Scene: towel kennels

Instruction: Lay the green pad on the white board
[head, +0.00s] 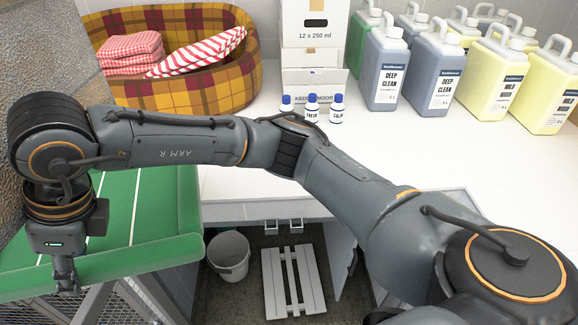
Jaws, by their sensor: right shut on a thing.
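The green pad (150,215), with thin white lines across it, lies at the left on top of a wire-mesh cage. My right arm reaches across the picture from the right, and its gripper (65,284) points down at the pad's front edge, shut on that edge. The fingertips are small and partly hidden. A white slatted board (309,284) lies low on the dark floor, in the opening below the counter, apart from the pad. My left gripper is not in view.
A grey bucket (229,262) stands left of the slatted board. An open cabinet door (340,262) is at its right. The white counter (400,150) holds a plaid basket (180,90) of towels, small white bottles (311,110), boxes (314,50) and several jugs (435,70).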

